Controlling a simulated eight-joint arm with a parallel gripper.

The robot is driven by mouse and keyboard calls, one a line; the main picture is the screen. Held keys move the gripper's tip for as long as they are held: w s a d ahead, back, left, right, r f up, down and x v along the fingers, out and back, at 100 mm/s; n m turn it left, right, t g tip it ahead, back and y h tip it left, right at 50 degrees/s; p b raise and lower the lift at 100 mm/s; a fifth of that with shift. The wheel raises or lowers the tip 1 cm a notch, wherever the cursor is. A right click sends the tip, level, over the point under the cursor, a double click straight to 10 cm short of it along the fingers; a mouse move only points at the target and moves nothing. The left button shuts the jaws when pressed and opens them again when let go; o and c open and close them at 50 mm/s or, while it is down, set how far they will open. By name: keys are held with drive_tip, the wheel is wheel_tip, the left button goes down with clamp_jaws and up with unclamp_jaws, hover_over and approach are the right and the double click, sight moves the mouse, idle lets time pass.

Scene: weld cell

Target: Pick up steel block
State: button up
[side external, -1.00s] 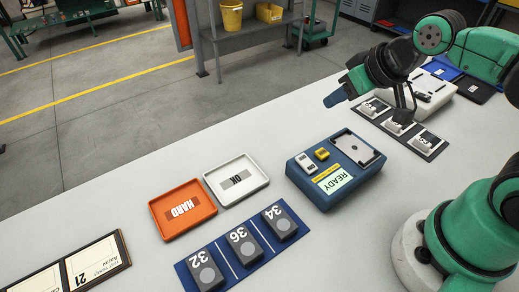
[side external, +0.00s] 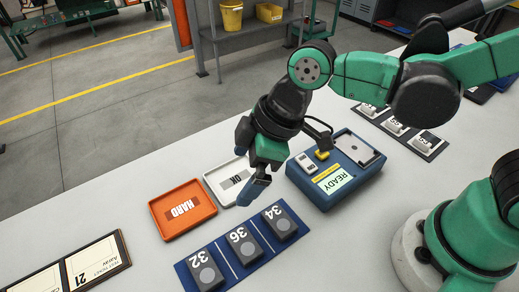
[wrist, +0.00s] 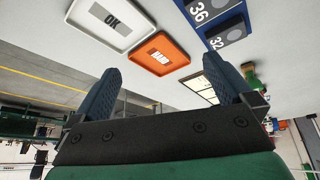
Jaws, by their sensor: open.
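Several dark grey blocks with round discs on top, taken as the steel blocks, stand in a row on a blue mat (side external: 219,253) beside the numbers 32, 36 and 34. They are the block by 32 (side external: 206,271), the block by 36 (side external: 244,243) and the block by 34 (side external: 280,221). My gripper (side external: 242,178) is open and empty above the white OK tray, behind the blocks in the side view. In the wrist view, my gripper (wrist: 163,70) has both fingers apart, and the mat's 36 and 32 end (wrist: 226,34) shows at the top right, partly cut off.
An orange HARD tray (side external: 157,218) and the white OK tray (side external: 211,178) lie behind the mat. A blue tester marked READY (side external: 316,197) stands to the right. A card with small pale parts (side external: 431,152) is further right. A framed ticket (side external: 92,262) lies at the left.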

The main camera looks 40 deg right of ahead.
sight(206, 268)
drive_tip(key=s+a+f+n+g, duration=0.1)
drive_tip(key=a+n, duration=0.1)
drive_tip(key=s+a+f+n+g, duration=0.1)
drive_tip(key=s+a+n, duration=0.1)
drive_tip(key=a, duration=0.1)
drive_tip(key=s+a+f+n, duration=0.1)
drive_tip(key=s+a+f, duration=0.1)
drive_tip(key=a, duration=0.1)
drive_tip(key=shift+n+g, duration=0.4)
drive_tip(key=shift+s+a+f, duration=0.1)
drive_tip(key=shift+f, duration=0.05)
drive_tip(key=shift+x, duration=2.6)
drive_tip(key=c, duration=1.5)
